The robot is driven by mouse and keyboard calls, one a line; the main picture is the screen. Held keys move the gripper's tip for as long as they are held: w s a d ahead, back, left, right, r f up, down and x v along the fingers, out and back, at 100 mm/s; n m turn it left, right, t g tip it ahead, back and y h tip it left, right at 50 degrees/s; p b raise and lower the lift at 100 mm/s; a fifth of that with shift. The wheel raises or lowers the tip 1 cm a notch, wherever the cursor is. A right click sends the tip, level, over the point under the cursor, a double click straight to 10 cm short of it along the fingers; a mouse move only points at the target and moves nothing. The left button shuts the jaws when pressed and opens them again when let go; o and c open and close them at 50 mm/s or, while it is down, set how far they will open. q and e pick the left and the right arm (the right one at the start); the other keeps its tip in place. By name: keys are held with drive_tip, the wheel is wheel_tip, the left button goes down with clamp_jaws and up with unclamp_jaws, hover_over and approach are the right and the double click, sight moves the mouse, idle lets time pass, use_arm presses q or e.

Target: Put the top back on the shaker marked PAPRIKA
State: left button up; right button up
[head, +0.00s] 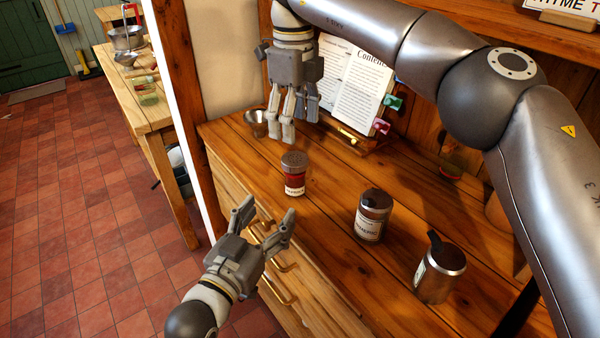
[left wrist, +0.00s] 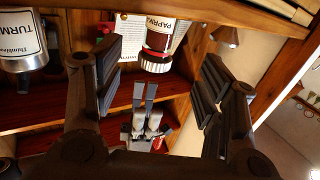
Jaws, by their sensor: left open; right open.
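The PAPRIKA shaker (head: 294,185) stands upright on the wooden counter, with red contents and a white label. A grey speckled top (head: 295,159) sits on its mouth; I cannot tell whether it is fully seated. In the left wrist view, which is upside down, the shaker (left wrist: 166,36) and its top (left wrist: 155,63) appear between my left fingers but farther off. My left gripper (head: 268,219) is open and empty, in front of and below the shaker. My right gripper (head: 298,118) is open and empty, pointing down above and behind the shaker, apart from it.
A TURMERIC jar (head: 370,224) and a dark-topped metal canister (head: 434,281) stand to the right. A metal funnel-like cup (head: 256,124) is behind left. An open book (head: 350,88) leans on a stand at the back. The counter (head: 330,185) between the shakers is clear.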

sight(291, 184)
use_arm(q)
drive_tip(key=shift+s+a, duration=0.1)
drive_tip(key=shift+s, duration=0.05)
use_arm(e)
drive_tip(key=shift+s+r, duration=0.1)
drive_tip(key=shift+s, duration=0.05)
use_arm(q)
drive_tip(key=x, duration=1.1)
clamp_jaws()
idle(0.4)
